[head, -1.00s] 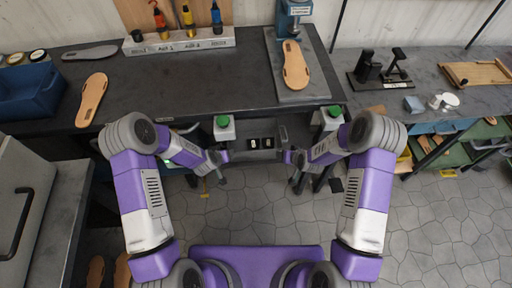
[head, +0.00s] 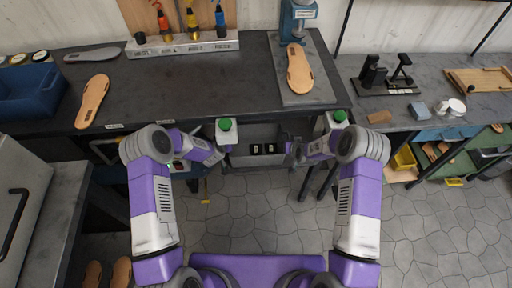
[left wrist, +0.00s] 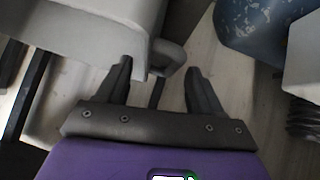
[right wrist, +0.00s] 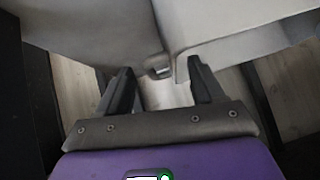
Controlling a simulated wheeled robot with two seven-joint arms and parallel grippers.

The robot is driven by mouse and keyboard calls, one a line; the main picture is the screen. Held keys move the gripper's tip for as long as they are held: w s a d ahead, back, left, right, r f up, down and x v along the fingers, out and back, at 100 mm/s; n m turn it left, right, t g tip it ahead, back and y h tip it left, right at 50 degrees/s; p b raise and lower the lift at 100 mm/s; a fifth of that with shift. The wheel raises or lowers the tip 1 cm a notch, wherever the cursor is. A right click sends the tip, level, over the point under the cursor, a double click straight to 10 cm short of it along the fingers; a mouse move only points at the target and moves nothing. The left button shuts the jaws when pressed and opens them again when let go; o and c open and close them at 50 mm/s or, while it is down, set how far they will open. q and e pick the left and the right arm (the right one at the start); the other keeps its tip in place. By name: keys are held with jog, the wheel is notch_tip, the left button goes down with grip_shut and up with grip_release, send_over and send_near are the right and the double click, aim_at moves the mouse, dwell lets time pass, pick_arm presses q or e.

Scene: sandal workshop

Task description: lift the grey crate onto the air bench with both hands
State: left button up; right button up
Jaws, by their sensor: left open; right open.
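The grey crate (head: 262,160) is below the front edge of the dark bench (head: 190,82), with small dark parts inside. I cannot tell for sure which bench is the air bench. The pale grey crate wall also shows in the right wrist view (right wrist: 215,25). In the head view both gripper tips are partly hidden beside the crate's ends.
The dark bench carries a blue bin (head: 30,95), loose soles (head: 92,101), a tool rack (head: 185,46) and a press (head: 298,25). Its middle is clear. Another bench (head: 430,90) stands right.

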pick_arm(q)
jog(key=shift+x, duration=1.5)
pick_arm(e)
jog(key=shift+x, duration=1.5)
jog(key=shift+c, duration=0.2)
pick_arm(q)
grip_shut()
pick_arm(e)
grip_shut()
